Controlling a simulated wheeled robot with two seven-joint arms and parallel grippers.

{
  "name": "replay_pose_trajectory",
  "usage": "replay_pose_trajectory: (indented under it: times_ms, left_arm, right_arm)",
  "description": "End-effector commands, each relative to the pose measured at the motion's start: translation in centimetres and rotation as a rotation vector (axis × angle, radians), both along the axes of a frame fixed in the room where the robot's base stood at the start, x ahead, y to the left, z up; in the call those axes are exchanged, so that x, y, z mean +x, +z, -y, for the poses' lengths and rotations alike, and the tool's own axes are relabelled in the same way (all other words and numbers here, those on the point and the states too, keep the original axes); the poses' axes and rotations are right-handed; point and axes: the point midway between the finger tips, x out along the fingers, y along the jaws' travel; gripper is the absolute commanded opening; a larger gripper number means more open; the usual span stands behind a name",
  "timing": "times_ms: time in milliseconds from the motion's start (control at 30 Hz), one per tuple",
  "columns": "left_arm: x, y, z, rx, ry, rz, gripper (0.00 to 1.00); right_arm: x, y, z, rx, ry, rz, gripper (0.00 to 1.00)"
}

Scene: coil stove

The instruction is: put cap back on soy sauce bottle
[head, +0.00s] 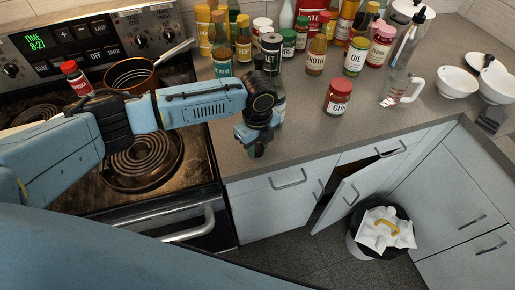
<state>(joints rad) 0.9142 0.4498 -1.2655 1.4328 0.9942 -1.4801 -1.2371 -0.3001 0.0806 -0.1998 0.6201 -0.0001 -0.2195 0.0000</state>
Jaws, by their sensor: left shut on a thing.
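My left gripper (257,146) points down above the front edge of the counter, just right of the stove. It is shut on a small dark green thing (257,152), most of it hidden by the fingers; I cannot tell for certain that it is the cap. A dark bottle with a pale top (271,46) stands on the counter behind my left wrist, its lower part partly hidden. I cannot read its label or tell whether it is the soy sauce bottle. My right gripper is not in view.
Several sauce bottles and jars crowd the counter's back. A red-lidded jar (338,97) and a glass mug (401,89) stand to the right, with white bowls (457,83) beyond. A pot (131,76) is on the coil stove. A cabinet door (352,190) hangs open near a bin (384,232).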

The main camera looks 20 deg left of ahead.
Motion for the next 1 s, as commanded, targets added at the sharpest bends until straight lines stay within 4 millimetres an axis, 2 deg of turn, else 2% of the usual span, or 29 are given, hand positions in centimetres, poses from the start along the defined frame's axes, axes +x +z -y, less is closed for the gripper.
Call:
replay_pose_trajectory:
  times_ms: [267, 367, 700, 833, 1000]
  left_arm:
    - [0.1, 0.6, 0.0, -0.001, 0.0, 0.002, 0.1]
    - [0.1, 2.0, 0.0, -0.001, -0.001, 0.003, 0.1]
    - [0.1, 8.4, 0.0, -0.002, 0.0, 0.003, 0.1]
    - [0.1, 9.7, 0.0, -0.002, 0.0, 0.001, 0.1]
    - [0.0, 10.1, 0.0, 0.0, 0.0, -0.001, 0.1]
  right_arm:
    - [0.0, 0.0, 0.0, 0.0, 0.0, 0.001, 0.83]
    - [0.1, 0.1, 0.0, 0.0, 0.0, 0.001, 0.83]
    - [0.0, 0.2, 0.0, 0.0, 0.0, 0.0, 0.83]
    - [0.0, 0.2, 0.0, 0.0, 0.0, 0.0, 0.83]
    - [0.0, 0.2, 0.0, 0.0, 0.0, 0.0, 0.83]
